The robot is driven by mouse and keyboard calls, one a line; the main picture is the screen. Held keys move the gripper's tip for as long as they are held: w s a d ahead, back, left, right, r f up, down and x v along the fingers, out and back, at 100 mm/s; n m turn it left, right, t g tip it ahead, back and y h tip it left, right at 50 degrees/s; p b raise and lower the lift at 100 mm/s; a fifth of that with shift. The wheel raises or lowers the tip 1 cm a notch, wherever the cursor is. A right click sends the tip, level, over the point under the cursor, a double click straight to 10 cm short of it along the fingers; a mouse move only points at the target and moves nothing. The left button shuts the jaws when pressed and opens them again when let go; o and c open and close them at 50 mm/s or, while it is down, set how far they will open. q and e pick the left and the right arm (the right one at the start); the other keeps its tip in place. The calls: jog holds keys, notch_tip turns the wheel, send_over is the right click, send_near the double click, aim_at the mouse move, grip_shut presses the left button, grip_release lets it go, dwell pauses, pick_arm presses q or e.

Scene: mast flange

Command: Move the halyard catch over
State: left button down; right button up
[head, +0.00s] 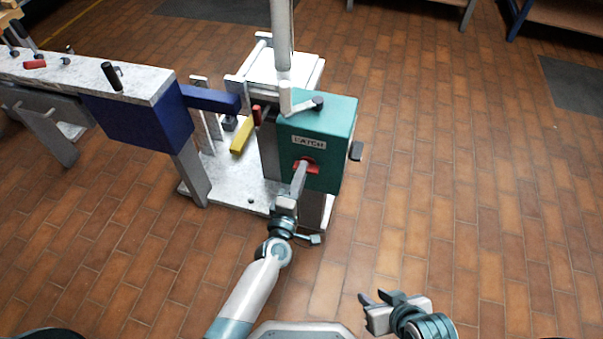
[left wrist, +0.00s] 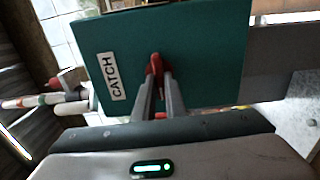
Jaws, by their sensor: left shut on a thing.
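The halyard catch is a teal box (head: 325,127) with a white label, on the mast stand; the label reads CATCH in the left wrist view, where the box (left wrist: 205,45) fills the upper middle. A red handle (head: 312,166) sits on its front face, and it also shows in the left wrist view (left wrist: 155,66). My left gripper (head: 299,172) reaches up to the box front and is shut on the red handle, its fingers on both sides of it. My right gripper (head: 378,297) is empty, its fingers apart, low over the floor at bottom right.
A pale mast (head: 281,35) rises behind the box. A yellow bar (head: 242,136) and a small red-tipped lever (head: 257,115) are left of it. A workbench with a blue block (head: 140,122) stands at left.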

pick_arm(q)
jog(key=c, duration=1.8)
grip_release()
jog(key=v, duration=1.7)
jog(key=shift+s, duration=0.25)
jog(key=shift+a, duration=0.15)
